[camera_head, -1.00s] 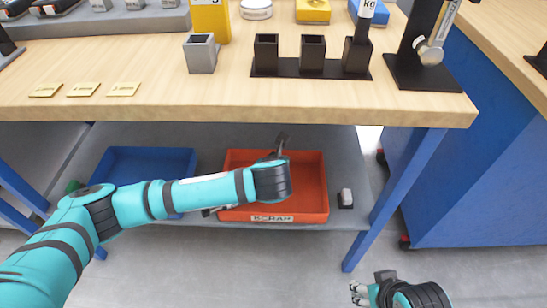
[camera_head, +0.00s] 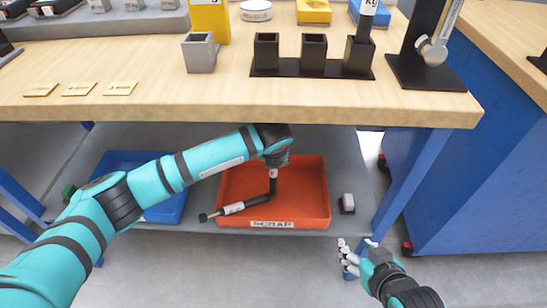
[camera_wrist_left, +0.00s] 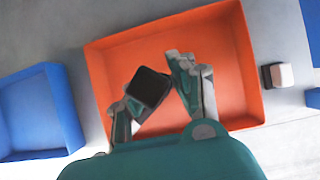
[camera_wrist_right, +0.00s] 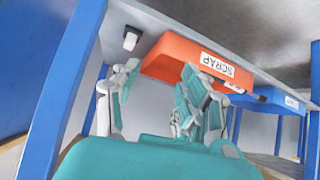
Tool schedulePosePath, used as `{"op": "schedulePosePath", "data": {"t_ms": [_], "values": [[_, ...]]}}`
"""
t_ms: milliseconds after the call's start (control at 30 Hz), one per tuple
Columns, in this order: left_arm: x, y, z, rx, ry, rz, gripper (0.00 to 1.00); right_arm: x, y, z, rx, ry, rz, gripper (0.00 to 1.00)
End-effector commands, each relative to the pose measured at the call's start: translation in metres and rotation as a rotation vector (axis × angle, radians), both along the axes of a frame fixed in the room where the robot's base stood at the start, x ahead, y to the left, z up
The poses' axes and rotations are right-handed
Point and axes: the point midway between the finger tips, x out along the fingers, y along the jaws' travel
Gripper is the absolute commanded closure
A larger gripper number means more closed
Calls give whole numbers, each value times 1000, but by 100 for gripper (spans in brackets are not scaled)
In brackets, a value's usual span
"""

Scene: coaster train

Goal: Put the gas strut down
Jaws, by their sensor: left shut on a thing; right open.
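My left gripper (camera_head: 276,160) is over the orange scrap tray (camera_head: 308,190), shut on a dark-ended strut (camera_head: 272,183) that hangs down into the tray. In the left wrist view its black end (camera_wrist_left: 150,87) shows between the fingers. A white and black strut piece (camera_head: 240,207) lies slanted in the tray, its black end over the left front rim. I cannot tell whether it joins the held one. My right gripper (camera_head: 352,258) is open and empty, low in front of the shelf. The right wrist view shows its spread fingers and the scrap tray's front (camera_wrist_right: 170,57).
A blue tray (camera_head: 165,207) stands left of the scrap tray. A small white and black block (camera_head: 347,203) sits to its right. The wooden bench top (camera_head: 200,105) overhangs the shelf. A blue leg (camera_head: 398,190) stands at right. The bench carries a black socket rack (camera_head: 310,68).

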Motion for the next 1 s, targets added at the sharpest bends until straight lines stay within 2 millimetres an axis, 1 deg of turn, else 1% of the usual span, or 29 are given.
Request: {"op": "schedulePosePath", "data": {"t_ms": [267,300,467,800,833,867,1000], "values": [[0,0,0,-1,-2,0,100,-3,-1,-2,-5,20,-1,56],[0,0,-2,0,0,0,75,-4,-1,-3,-5,25,-2,56],[0,0,-2,0,-1,0,54,-4,-1,-3,-5,22,-3,56],[0,0,0,0,-2,0,54,-3,-1,-3,-4,17,-2,56],[0,0,1,1,-2,1,54,-1,-1,0,-2,7,-1,56],[-1,0,3,1,-1,0,54,-2,-1,0,-4,16,-1,56],[-5,0,12,0,-2,0,54,-24,-8,-14,-31,141,-9,56]]}}
